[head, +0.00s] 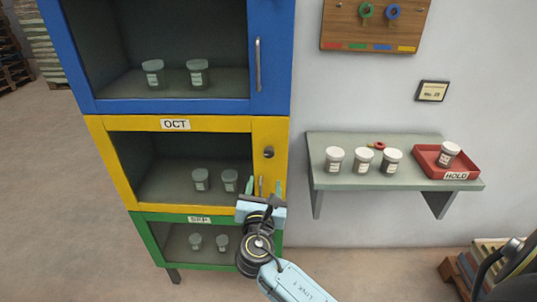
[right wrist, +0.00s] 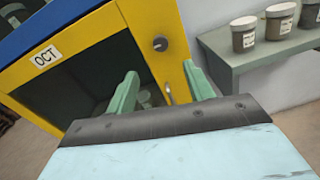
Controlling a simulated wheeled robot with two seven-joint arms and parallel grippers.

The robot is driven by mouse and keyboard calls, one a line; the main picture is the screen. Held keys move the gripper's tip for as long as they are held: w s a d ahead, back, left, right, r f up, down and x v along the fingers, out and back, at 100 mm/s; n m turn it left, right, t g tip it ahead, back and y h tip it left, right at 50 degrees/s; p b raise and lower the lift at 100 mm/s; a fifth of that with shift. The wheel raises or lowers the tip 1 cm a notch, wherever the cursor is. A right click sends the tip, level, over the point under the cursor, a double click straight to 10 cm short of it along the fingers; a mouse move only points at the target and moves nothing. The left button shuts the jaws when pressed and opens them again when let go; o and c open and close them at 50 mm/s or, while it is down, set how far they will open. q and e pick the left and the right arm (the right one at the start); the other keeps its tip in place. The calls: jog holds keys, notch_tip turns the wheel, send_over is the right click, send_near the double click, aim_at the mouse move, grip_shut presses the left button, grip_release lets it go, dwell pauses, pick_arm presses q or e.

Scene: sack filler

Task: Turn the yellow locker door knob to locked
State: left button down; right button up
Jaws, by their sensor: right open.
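The yellow locker door (head: 187,124) is the middle one, labelled OCT, and looks closed, with a dark see-through pane. Its knob (head: 269,152) is a small dark round piece on the right stile; it also shows in the right wrist view (right wrist: 160,44). A metal handle (right wrist: 168,94) sits below the knob. My right gripper (head: 265,188) is open and empty in front of the handle, below the knob and apart from it. Its two green fingers stand either side of the handle in the right wrist view. The knob's turn marking is too small to read. My left gripper is not in view.
A blue locker (head: 170,106) is above and a green one (head: 207,267) below. To the right, a wall shelf (head: 330,182) holds several jars and a red HOLD tray (head: 427,162). A key board (head: 345,30) hangs above. Clear floor lies at the left.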

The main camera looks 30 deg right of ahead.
aim_at(269, 154)
jog(key=x, duration=1.3)
jog(key=shift+w+d+f, duration=0.1)
jog(key=shift+c, duration=0.2)
jog(key=c, duration=0.9)
jog(key=shift+b, duration=0.3)
